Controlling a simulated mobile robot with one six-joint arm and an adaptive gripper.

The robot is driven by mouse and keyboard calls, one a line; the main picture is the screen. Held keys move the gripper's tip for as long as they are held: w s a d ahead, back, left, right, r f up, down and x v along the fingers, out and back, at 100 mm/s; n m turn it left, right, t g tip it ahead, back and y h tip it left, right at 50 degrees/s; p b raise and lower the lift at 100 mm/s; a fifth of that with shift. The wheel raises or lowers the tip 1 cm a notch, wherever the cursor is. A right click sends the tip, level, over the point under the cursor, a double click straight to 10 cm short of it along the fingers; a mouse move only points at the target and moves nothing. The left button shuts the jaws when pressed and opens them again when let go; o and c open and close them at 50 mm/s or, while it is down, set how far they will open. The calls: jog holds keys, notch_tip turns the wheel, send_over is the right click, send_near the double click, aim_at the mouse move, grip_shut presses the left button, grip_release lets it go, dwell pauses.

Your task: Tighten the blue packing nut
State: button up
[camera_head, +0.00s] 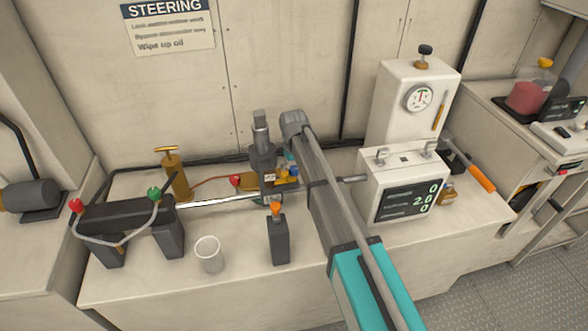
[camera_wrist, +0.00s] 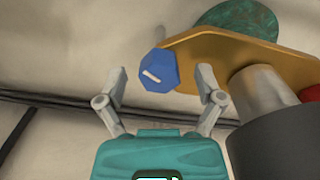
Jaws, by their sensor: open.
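The blue packing nut (camera_wrist: 158,72) is faceted, with a short white mark on its face, and sits at the left end of a brass-coloured body (camera_wrist: 205,47) in the wrist view. My gripper (camera_wrist: 162,75) is open, with one finger on each side of the nut in the picture. Gaps show between the nut and both fingers, and its depth relative to the fingertips is hard to tell. My arm hides most of the gripper there.
In the wrist view, a dark cylinder (camera_wrist: 275,135) stands close right of the gripper, and a green disc (camera_wrist: 238,18) lies beyond. On the bench are a white cup (camera_head: 209,254), an orange-topped block (camera_head: 278,238), a display box (camera_head: 402,185) and a brass pump (camera_head: 176,178). The bench front is clear.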

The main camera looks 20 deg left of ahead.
jog(key=c, duration=1.1)
jog(key=shift+c, duration=0.2)
jog(key=shift+n, duration=0.5)
jog(key=o, duration=1.1)
jog(key=shift+o, duration=0.2)
jog(key=shift+m, duration=0.3)
